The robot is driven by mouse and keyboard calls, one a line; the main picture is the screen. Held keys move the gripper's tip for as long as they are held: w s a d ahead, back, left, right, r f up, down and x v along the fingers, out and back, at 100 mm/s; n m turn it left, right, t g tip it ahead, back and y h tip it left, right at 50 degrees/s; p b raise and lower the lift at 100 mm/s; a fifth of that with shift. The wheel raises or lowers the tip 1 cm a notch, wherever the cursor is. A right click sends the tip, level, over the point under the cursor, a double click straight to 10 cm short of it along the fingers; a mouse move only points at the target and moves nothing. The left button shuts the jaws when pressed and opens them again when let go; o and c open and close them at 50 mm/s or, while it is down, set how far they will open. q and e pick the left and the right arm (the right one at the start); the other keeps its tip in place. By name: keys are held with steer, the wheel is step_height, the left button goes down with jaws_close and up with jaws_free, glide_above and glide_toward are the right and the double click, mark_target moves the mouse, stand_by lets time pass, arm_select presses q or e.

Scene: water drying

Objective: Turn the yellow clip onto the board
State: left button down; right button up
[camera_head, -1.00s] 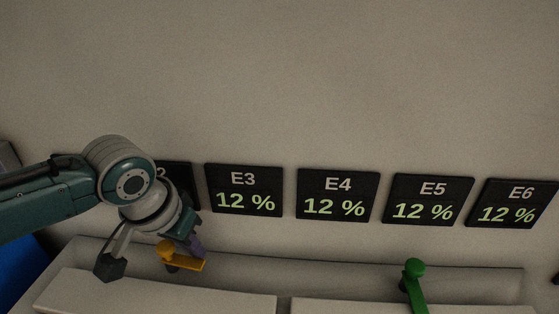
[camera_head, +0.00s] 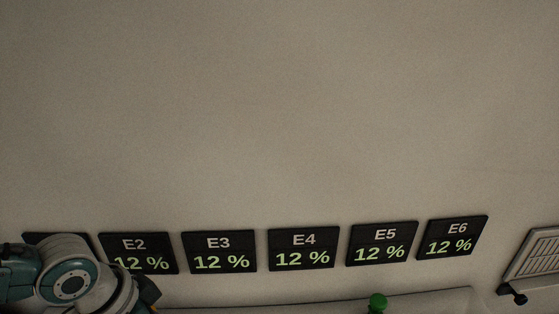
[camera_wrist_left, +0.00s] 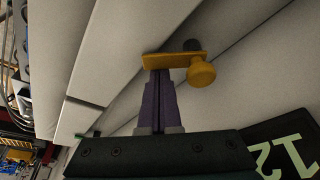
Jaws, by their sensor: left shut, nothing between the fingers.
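The yellow clip (camera_wrist_left: 175,60) shows in the left wrist view, a flat bar with a round knob at its right end. It is out of the head view. The pale board (camera_wrist_left: 108,50) lies left of the clip; I cannot tell whether the bar's left end overlaps it. My left gripper (camera_wrist_left: 159,74) is shut and empty, its purple fingertips right at the bar's near edge, touching or almost touching it. In the head view only my left arm shows at the lower left; its fingers are hidden or below the frame. My right gripper is in neither view.
A green clip (camera_head: 377,302) shows at the bottom of the head view. Black displays such as E4 (camera_head: 304,249) line the wall, several reading 12 %. A vent-like panel (camera_head: 534,254) is at the right. The wall above is clear.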

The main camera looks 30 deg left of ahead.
arm_select(q)
steer(key=shift+s, duration=0.2)
steer(key=shift+d, duration=0.1)
stand_by(0.6)
steer(key=shift+s+d+r+p, duration=0.1)
steer(key=shift+s+d+p, duration=0.15)
steer(key=shift+p, duration=0.25)
steer(key=shift+s+d, duration=0.15)
steer(key=shift+d, duration=0.25)
